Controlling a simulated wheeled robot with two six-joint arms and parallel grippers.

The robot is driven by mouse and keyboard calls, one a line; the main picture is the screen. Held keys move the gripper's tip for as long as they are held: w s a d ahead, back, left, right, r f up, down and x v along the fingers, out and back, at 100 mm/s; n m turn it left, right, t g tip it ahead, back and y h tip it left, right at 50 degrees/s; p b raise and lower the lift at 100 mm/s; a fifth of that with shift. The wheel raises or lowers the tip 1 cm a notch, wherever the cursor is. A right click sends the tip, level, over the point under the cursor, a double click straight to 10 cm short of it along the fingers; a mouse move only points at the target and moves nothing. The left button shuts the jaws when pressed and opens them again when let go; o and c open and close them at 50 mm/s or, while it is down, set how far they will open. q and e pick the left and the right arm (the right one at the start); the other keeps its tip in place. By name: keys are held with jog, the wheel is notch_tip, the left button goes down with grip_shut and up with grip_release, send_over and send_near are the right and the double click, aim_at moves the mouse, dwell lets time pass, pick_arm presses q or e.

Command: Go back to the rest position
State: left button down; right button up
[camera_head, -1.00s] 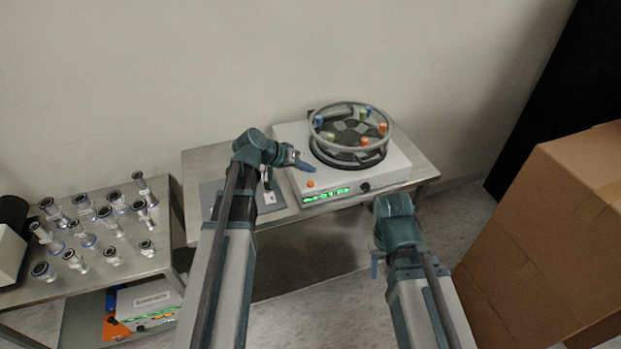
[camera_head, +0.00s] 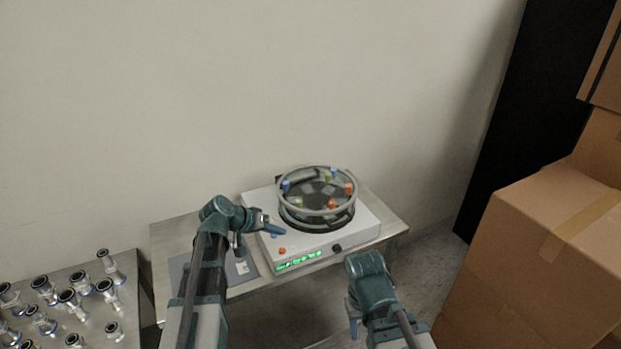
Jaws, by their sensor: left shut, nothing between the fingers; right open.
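My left gripper (camera_head: 268,226) is shut and empty. It appears just in front of the left part of the white machine (camera_head: 345,232), pointing right. My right gripper (camera_head: 352,318) is open and empty, pointing down, in front of the table's front edge and low in the view. The machine has a green lit display, an orange button, and a round rack on top. The round rack (camera_head: 316,212) holds several small coloured caps. I cannot tell whether the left gripper touches the machine.
The machine stands on a metal table (camera_head: 170,236). A second metal table (camera_head: 135,290) at the lower left bears several metal fittings (camera_head: 80,280). Cardboard boxes (camera_head: 545,260) are stacked at the right, near a black panel (camera_head: 525,120). Floor shows between the table and the boxes.

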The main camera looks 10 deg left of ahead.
pick_arm(q)
jog(key=s+d+f+m+g+y, duration=0.1)
jog(key=s+d+f+g+y, duration=0.1)
jog(key=s+d, duration=0.2)
jog(key=s+d+f+m+g+y, duration=0.1)
jog(key=s+d, duration=0.4)
jog(key=s, duration=0.6)
jog(key=s+d+f+m+g+y, duration=0.2)
jog(key=s+d+f+g+y, duration=0.1)
jog(key=s, duration=0.5)
jog(key=shift+d+f+g+y, duration=0.25)
jog(key=shift+d+g+y, duration=0.25)
jog(key=shift+d+y, duration=0.45)
